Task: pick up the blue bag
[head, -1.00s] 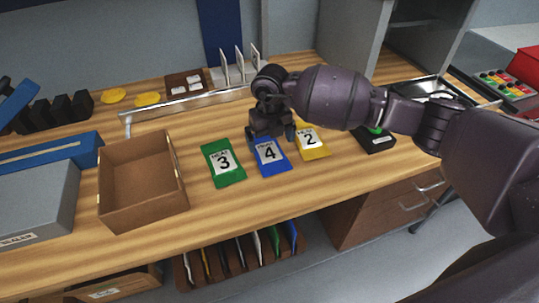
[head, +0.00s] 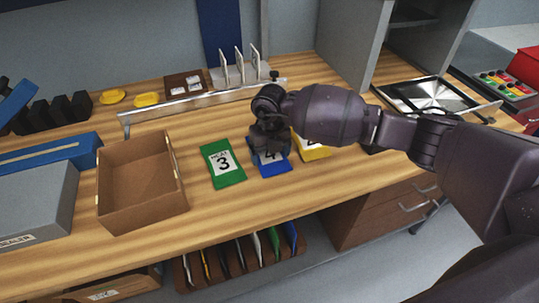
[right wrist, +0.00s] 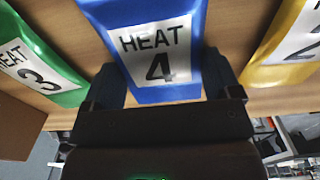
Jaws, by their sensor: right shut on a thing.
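The blue bag (head: 274,168) lies on the wooden bench between the green bag (head: 222,163) and the yellow bag (head: 315,151). In the right wrist view the blue bag (right wrist: 155,55) carries a white label reading "HEAT 4". My right gripper (head: 268,152) is over it and hides its upper part. In the right wrist view the two fingers of my right gripper (right wrist: 165,85) stand on either side of the blue bag, shut on it. The bag still appears to be at bench level. My left gripper is not in view.
An open brown box (head: 140,180) stands left of the green bag. A metal rail (head: 200,104) runs behind the bags. A tray with a shiny disc (head: 428,94) is at the right. The bench in front of the bags is clear.

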